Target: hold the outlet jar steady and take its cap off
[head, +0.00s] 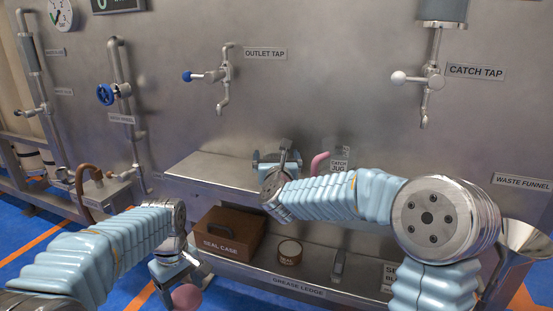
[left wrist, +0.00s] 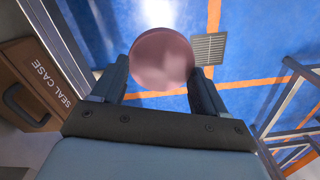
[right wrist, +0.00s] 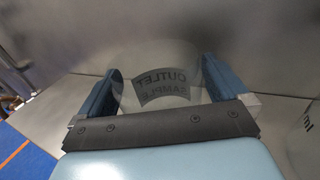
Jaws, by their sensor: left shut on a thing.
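My left gripper (head: 180,280) is low at the front, out over the floor. It is shut on a round, dull-pink cap (left wrist: 162,58); the cap also shows below the fingers in the head view (head: 187,297). My right gripper (head: 277,158) is at the steel shelf. In the right wrist view its fingers (right wrist: 160,85) stand on both sides of the clear outlet jar (right wrist: 160,72) and appear to touch it. The jar carries a dark "OUTLET SAMPLE" label, and no cap shows on it. In the head view my right gripper and arm hide the jar.
A catch jug (head: 339,160) with a pink handle stands right of my right gripper. A brown seal case (head: 222,233) and a small round tin (head: 289,252) sit on the lower grease ledge (head: 300,283). The outlet tap (head: 224,78) hangs above the upper shelf (head: 215,168).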

